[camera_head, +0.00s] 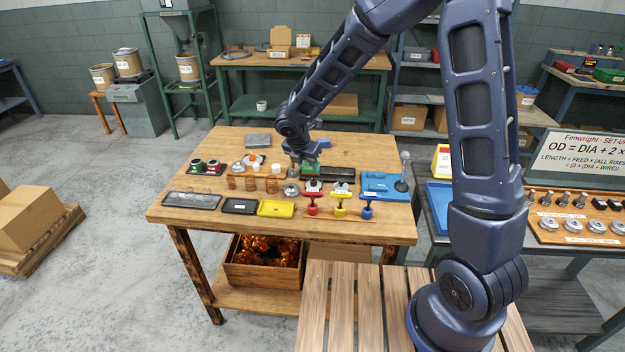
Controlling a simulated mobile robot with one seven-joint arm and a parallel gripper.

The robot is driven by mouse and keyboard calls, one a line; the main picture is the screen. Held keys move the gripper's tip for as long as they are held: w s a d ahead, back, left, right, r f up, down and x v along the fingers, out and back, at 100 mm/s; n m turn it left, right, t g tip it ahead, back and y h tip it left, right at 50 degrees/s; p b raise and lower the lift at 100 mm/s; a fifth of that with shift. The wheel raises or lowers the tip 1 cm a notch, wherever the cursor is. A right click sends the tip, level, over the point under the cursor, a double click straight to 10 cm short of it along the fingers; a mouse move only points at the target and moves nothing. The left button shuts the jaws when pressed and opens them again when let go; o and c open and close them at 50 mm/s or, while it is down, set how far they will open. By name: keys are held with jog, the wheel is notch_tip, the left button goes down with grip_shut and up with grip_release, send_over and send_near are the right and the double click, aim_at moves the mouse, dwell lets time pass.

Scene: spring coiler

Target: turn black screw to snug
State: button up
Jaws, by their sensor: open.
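My gripper (307,157) is at the back middle of the wooden workbench (225,145), low over a small green part (311,168). The jaws are small and partly hidden by the wrist, and I cannot make out anything held between them. A dark long block (343,174) lies just right of the gripper. I cannot pick out the black screw for certain; it may be hidden near the gripper or too small to tell.
Red (312,210), yellow (340,210) and blue (367,211) knobbed pieces stand at the front. A blue fixture (381,186) with an upright lever is at the right. Copper coils (251,184), a black tray (239,206) and a yellow tray (276,208) are left of centre.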

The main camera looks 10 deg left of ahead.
aim_at(312, 181)
jog(key=x, duration=0.9)
jog(key=shift+f, duration=0.2)
jog(key=c, duration=0.9)
